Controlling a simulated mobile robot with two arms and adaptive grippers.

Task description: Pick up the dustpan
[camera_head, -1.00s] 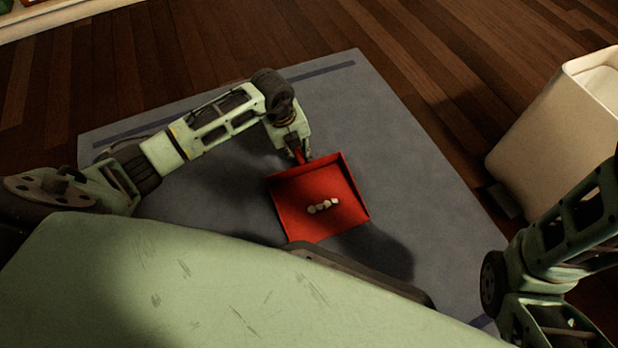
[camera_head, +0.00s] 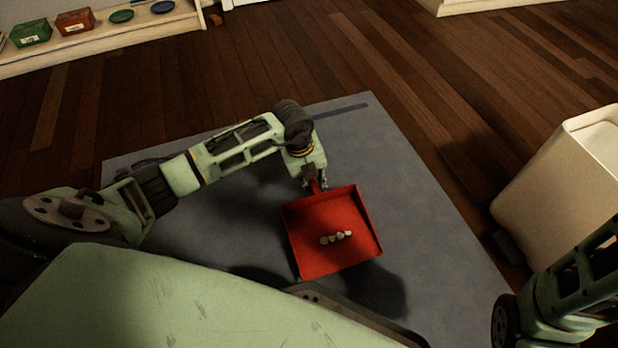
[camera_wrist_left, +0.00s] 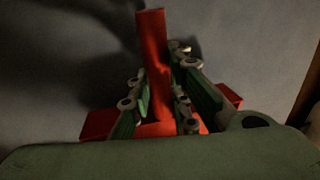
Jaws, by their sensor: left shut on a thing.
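The red dustpan (camera_head: 312,218) is in the middle of the head view, with several small pale pieces (camera_head: 336,238) lying in its pan. My left gripper (camera_head: 316,185) is shut on the dustpan's handle at the pan's far edge. In the left wrist view the red handle (camera_wrist_left: 152,60) runs between the two green fingers of the left gripper (camera_wrist_left: 160,105), and parts of the pan (camera_wrist_left: 98,124) show behind them. The dustpan appears held above the mat, with a dark shadow to its lower right. My right arm shows at the lower right; its fingertips are out of view.
A blue-grey mat (camera_head: 420,200) lies on the dark wood floor (camera_head: 400,60). A cream bin (camera_head: 550,180) stands at the right. A low shelf (camera_head: 110,38) with green and red boxes is at the top left. The mat around the dustpan is clear.

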